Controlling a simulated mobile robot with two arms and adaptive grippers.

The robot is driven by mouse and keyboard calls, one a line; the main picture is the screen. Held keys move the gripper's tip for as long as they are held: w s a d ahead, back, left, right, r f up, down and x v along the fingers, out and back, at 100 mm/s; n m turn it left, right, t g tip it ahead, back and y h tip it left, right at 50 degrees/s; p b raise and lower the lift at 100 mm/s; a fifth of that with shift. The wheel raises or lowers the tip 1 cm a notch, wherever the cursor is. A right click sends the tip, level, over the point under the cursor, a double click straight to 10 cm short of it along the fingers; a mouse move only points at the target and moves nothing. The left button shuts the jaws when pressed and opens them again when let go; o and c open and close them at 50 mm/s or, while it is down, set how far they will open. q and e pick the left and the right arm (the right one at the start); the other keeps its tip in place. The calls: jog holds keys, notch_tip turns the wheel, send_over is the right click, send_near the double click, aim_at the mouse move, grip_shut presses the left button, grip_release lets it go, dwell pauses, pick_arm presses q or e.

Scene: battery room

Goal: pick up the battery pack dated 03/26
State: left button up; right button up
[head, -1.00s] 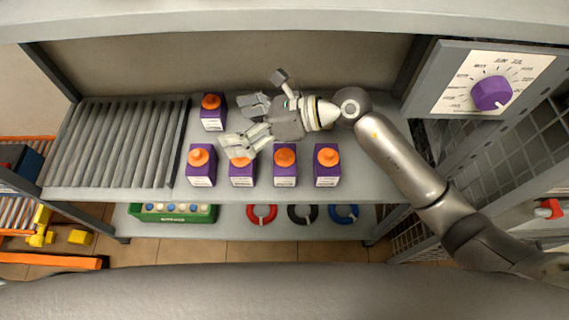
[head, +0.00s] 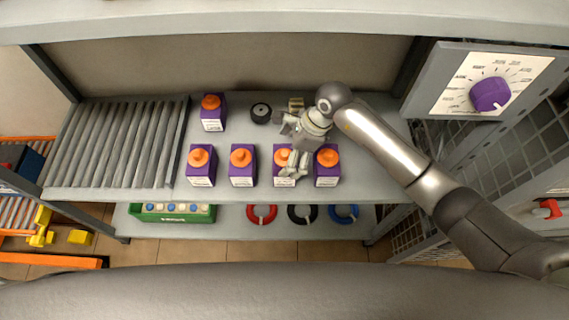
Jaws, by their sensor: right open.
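Purple battery packs with orange caps and white labels stand on the grey shelf (head: 345,190). One pack (head: 212,112) is at the back left. The front row holds a left pack (head: 201,166), a second pack (head: 242,166), a third pack (head: 280,178) and a right pack (head: 327,168). The label dates are too small to read, so I cannot tell which is dated 03/26. My right gripper (head: 290,152) is open and empty, pointing down over the third pack and partly hiding it. Contact with it cannot be told. My left gripper is not in view.
A ribbed rack (head: 118,145) fills the shelf's left side. A black round item (head: 261,113) and a small tan-and-dark item (head: 296,103) lie behind the front row. A dial panel (head: 492,85) stands right. Below are a green tray (head: 172,214) and coloured rings.

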aim_at(278, 181)
jog(key=x, duration=0.4)
jog(key=shift+d+f, duration=0.15)
jog(key=shift+f, duration=0.2)
jog(key=shift+c, duration=0.3)
jog(key=c, duration=1.2)
jog(key=shift+r, duration=0.15)
jog(key=shift+c, duration=0.8)
